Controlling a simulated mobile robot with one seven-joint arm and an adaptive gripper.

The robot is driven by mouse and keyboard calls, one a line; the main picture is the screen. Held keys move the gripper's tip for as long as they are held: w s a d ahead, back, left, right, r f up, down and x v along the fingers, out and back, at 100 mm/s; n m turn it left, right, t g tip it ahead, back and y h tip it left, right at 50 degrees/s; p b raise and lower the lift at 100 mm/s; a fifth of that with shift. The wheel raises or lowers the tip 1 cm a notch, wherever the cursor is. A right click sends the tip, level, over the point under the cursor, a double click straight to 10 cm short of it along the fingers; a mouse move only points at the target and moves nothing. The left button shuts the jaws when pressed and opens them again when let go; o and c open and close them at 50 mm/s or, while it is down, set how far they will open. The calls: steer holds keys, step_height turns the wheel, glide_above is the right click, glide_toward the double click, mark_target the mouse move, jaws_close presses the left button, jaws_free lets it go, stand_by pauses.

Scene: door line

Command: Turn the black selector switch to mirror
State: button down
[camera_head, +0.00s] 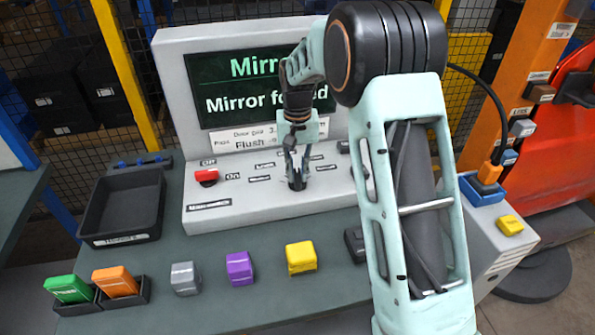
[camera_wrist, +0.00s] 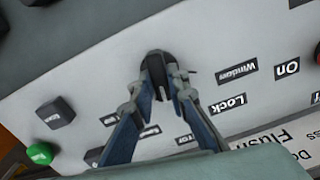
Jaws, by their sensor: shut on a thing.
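The black selector switch (camera_head: 296,183) stands on the sloped light panel (camera_head: 222,216) of the console, with small label plates around it. My gripper (camera_head: 297,172) reaches down on it from above. In the wrist view the black switch (camera_wrist: 157,62) sits between the fingertips of my gripper (camera_wrist: 163,72), which are shut on it. Labels "Window" (camera_wrist: 237,72), "Lock" (camera_wrist: 228,103) and "On" (camera_wrist: 287,68) are readable there; other labels are partly hidden by the fingers or too small. The screen (camera_head: 225,91) shows "Mirror" text, partly covered by my arm.
A red switch (camera_head: 206,177) is left on the panel. A black tray (camera_head: 122,205) stands at the left. Green (camera_head: 68,288), orange (camera_head: 115,281), grey (camera_head: 185,278), purple (camera_head: 239,268) and yellow (camera_head: 300,257) blocks line the front. A black button (camera_wrist: 54,113) and green button (camera_wrist: 40,153) show in the wrist view.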

mark_target(298, 173)
steer(key=shift+w+r+n, duration=0.1)
steer(key=shift+n, duration=0.9)
steer(key=c, duration=1.9)
jaws_free()
step_height(298, 173, up, 12)
